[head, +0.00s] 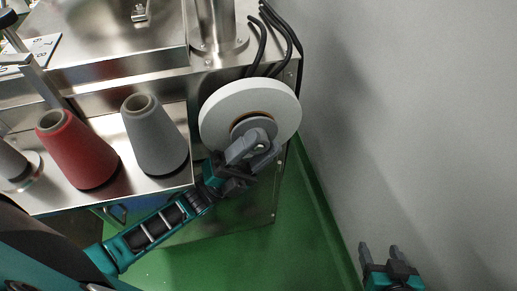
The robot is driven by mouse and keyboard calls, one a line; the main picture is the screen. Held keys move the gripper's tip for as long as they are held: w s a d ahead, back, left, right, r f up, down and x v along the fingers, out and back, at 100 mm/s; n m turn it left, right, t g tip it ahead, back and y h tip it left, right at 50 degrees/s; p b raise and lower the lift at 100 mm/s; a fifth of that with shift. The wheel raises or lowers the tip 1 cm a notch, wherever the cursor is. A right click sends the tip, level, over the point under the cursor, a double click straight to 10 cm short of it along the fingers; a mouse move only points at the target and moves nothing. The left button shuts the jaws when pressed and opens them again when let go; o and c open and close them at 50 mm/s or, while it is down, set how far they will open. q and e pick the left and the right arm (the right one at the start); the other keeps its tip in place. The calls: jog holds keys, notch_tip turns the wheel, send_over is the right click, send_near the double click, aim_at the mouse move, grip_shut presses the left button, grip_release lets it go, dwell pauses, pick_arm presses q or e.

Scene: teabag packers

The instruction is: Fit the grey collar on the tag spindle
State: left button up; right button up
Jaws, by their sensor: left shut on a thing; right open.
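A large white roll (222,108) with a brown core hangs on the machine's right end. The grey collar (240,127) is a small grey disc in front of the roll's core. My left gripper (264,146) is shut on the grey collar and covers its lower right part. The tag spindle is hidden behind the collar and gripper, so I cannot tell whether the collar is around it. My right gripper (380,248) is open and empty at the bottom right, well apart from the roll.
A grey thread cone (155,138) and a red thread cone (75,150) stand on the steel shelf to the left. Black cables (275,35) hang behind the roll. A grey wall (410,110) is on the right. The green floor (305,235) is clear.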

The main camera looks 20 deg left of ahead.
pick_arm(q)
jog(key=shift+w+a, duration=0.3)
jog(key=shift+w, duration=0.2)
jog(key=o, duration=1.2)
jog(key=shift+c, duration=0.2)
jog(key=b+v, duration=0.4)
jog(key=v, duration=0.9)
